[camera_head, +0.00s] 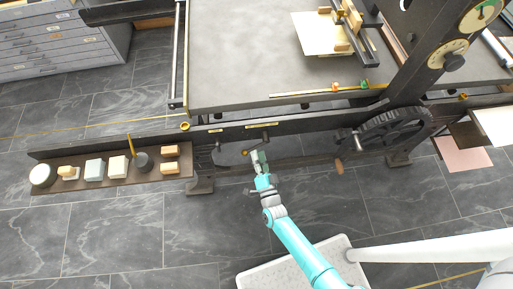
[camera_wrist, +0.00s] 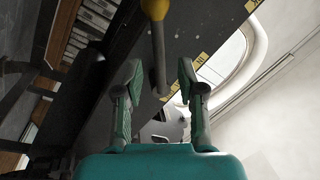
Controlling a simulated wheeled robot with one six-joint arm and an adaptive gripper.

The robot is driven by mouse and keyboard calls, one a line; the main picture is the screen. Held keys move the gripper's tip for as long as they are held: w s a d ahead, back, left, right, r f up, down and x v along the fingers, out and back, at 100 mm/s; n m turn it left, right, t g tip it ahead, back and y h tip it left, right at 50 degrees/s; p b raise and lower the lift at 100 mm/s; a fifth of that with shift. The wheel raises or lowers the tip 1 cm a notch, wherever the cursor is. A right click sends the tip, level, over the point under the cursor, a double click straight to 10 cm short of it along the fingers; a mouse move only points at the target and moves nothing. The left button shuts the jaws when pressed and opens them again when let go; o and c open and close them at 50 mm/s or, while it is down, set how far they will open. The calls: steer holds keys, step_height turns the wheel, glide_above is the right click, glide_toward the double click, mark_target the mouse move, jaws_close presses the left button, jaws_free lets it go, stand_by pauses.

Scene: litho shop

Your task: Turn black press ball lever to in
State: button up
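The ball lever, a dark rod with a brass-yellow ball (camera_wrist: 155,8), shows in the wrist view; its rod (camera_wrist: 158,55) runs down from the ball. In the head view, its small brass ball (camera_head: 245,152) is just left of my gripper (camera_head: 257,157), below the press's front rail. My gripper (camera_wrist: 160,66) is open, one finger on each side of the rod in the wrist view. I cannot tell whether either finger touches it. Yellow labels sit on the dark rail; one label (camera_wrist: 200,86) appears to read IN.
The black press (camera_head: 240,60) with its large bed fills the back. A geared wheel (camera_head: 395,125) and a wooden-handled crank (camera_head: 339,166) are to the right. A shelf (camera_head: 115,182) with several blocks and jars is at left.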

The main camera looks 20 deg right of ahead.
steer(key=s+f, duration=0.1)
steer(key=s, duration=0.6)
steer(key=shift+s+a, duration=0.25)
steer(key=shift+s, duration=0.05)
steer(key=s+d+r+n+g+y, duration=0.1)
steer(key=s+d+r+n, duration=0.15)
steer(key=s+r, duration=0.45)
steer(key=s+d+r+n+g+y, duration=0.1)
steer(key=s+r+n, duration=0.25)
steer(key=s, duration=0.65)
steer(key=s+r+n+g, duration=0.1)
steer(key=s+r+n, duration=0.1)
steer(key=s+r, duration=0.3)
steer(key=s+d+r+n+g, duration=0.1)
steer(key=s+r, duration=0.4)
steer(key=r, duration=0.7)
steer(key=shift+s+r+n+g+h, duration=0.3)
steer(key=shift+n+g, duration=0.2)
steer(key=shift+n, duration=0.5)
